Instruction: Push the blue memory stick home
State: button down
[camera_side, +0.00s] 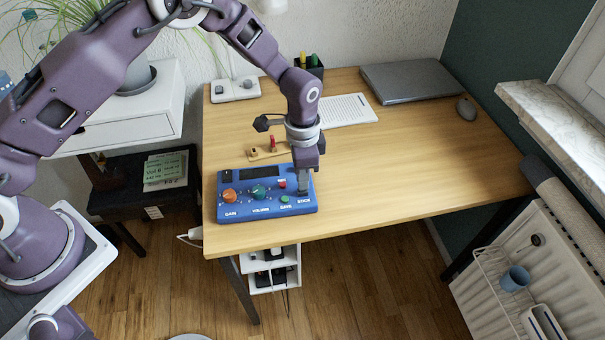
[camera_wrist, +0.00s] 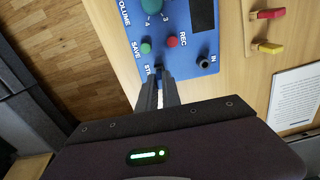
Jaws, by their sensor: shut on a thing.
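The blue box (camera_side: 244,203) stands near the desk's front left edge, with knobs, SAVE and REC buttons and a STICK label at its right end. My gripper (camera_side: 304,187) points down at that STICK end. In the wrist view the narrow fingers of my gripper (camera_wrist: 160,75) are close together, with their tips at the STICK label of the blue box (camera_wrist: 185,72). The fingers are shut on the memory stick, which the fingertips hide. I cannot tell how deep it sits in the slot.
Behind the box is a small wooden block with a red lever (camera_side: 272,144); the wrist view shows red and yellow levers (camera_wrist: 268,14). A white keyboard or sheet (camera_side: 345,109), a laptop (camera_side: 415,80) and a mouse (camera_side: 466,109) lie farther back. The desk's right side (camera_side: 430,170) is clear.

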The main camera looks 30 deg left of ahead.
jog(key=shift+f, duration=0.35)
jog(key=c, duration=1.5)
grip_release()
jog(key=shift+o, duration=0.2)
jog(key=shift+r, duration=2.55)
